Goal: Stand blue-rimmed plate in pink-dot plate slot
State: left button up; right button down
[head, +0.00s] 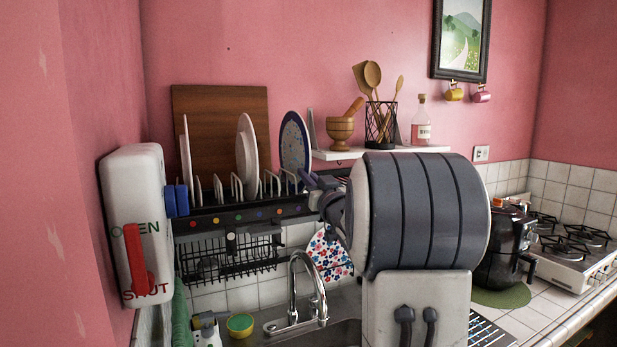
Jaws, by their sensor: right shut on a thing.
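The blue-rimmed plate (295,141) is upright, with its face turned toward the left, at the right end of the dish rack (215,222). My right gripper (311,182) is shut on the plate near its lower right edge. My arm hides part of this area, and I cannot tell whether the plate rests in a slot or is held just above it. Small coloured dots mark the rack's front rail. I cannot tell for sure which dot is pink. My left gripper is not in view.
White plates (247,147) stand in the rack to the left. A wooden board (215,110) leans behind. A shelf (380,151) at right bears a mortar (340,133) and utensil holder. Below are a tap (293,290) and a floral-patterned item (329,255).

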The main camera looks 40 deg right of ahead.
jog(key=shift+r, duration=0.1)
jog(key=c, duration=1)
grip_release()
jog(key=shift+o, duration=0.2)
jog(key=shift+f, duration=0.2)
jog(key=b+v, duration=0.4)
jog(key=v, duration=0.6)
jog(key=shift+s, duration=0.25)
